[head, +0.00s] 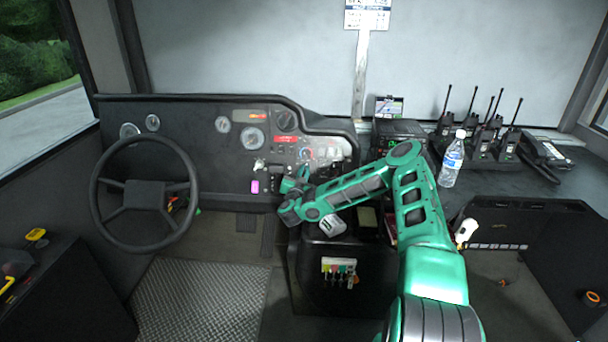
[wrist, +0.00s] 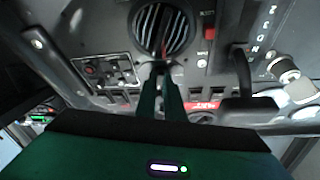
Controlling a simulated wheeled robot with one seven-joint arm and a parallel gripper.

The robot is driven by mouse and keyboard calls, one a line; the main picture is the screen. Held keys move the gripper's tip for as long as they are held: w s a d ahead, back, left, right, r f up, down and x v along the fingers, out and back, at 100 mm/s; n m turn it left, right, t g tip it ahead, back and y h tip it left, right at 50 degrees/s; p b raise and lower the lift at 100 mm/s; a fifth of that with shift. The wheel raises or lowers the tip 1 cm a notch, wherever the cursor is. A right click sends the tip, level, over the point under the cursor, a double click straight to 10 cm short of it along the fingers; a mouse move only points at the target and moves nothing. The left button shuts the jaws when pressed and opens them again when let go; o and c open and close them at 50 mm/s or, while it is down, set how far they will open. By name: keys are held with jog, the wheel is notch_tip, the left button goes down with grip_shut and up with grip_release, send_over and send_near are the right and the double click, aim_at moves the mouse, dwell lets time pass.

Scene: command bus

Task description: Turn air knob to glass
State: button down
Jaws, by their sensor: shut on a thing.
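My gripper (head: 300,174) is at the dashboard, below and right of the gauges in the head view. In the wrist view its two dark green fingers (wrist: 160,68) point at the panel, close together just below a round slatted vent (wrist: 162,28). The fingertips are shut on a small grey knob, taken to be the air knob, which is mostly hidden between them. A thin red mark shows just above the fingertips. The knob's setting and its labels cannot be read. In the head view my gripper and arm hide the knob.
A black lever (wrist: 243,85) and a silver key-like fitting (wrist: 284,69) stick out right of the fingers. A switch panel (wrist: 108,72) is on the left. The steering wheel (head: 98,198) is left of my arm. A water bottle (head: 452,160) and several radios stand right.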

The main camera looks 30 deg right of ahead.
jog(key=shift+d+r, duration=0.2)
jog(key=shift+d, duration=0.05)
jog(key=c, duration=1.9)
grip_release()
jog(key=shift+o, duration=0.2)
jog(key=shift+f, duration=0.1)
jog(key=shift+f, duration=0.1)
jog(key=shift+a, duration=0.15)
jog(key=v, duration=1)
jog(key=shift+s+a, duration=0.2)
jog(key=shift+s, duration=0.05)
jog(key=shift+f, duration=0.1)
